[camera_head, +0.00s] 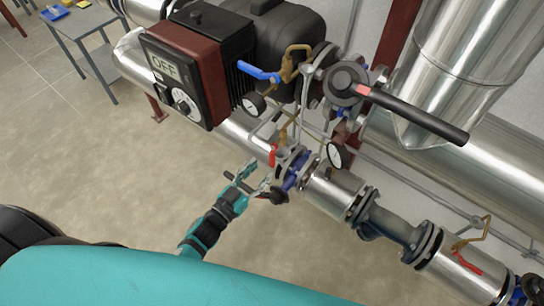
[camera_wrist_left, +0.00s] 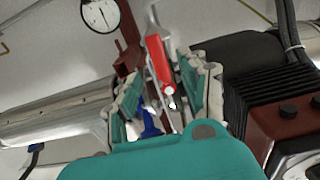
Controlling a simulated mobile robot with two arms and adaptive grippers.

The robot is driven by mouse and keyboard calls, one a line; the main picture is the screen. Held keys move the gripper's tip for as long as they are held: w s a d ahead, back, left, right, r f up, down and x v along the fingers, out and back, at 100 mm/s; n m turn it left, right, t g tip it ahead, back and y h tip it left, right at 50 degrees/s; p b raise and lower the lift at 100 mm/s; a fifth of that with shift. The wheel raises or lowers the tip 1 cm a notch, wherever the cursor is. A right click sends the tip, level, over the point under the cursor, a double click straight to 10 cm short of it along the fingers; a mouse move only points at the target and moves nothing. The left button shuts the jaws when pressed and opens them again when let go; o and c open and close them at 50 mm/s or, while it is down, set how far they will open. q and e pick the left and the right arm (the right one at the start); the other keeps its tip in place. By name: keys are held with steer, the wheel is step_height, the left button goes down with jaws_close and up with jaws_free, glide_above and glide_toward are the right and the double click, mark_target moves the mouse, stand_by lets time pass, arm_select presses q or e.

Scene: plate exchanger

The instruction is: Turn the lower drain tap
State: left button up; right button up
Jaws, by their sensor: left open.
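A small tap with a red lever (camera_head: 273,155) sits on the pipe near the blue-collared flange in the head view. In the left wrist view the red lever (camera_wrist_left: 160,62) appears between my fingers, with a metal stem below it. My left gripper (camera_head: 257,181) is open, just left of and below this tap in the head view; I cannot tell whether it touches it. Another red-lever tap (camera_head: 466,262) is on the pipe at lower right. I cannot tell which one is the lower drain tap. My right gripper is not in view.
A blue-lever brass tap (camera_head: 258,73) and a long black valve handle (camera_head: 415,116) stand above. Pressure gauges (camera_head: 338,155) are close by. A dark red control box (camera_head: 183,75) reading OFF is at upper left. The floor (camera_head: 110,150) at left is clear.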

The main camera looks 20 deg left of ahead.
mark_target(270, 161)
arm_select(q)
steer(key=x, duration=0.6)
steer(key=shift+w, duration=0.15)
steer(key=shift+c, duration=0.2)
jaws_close()
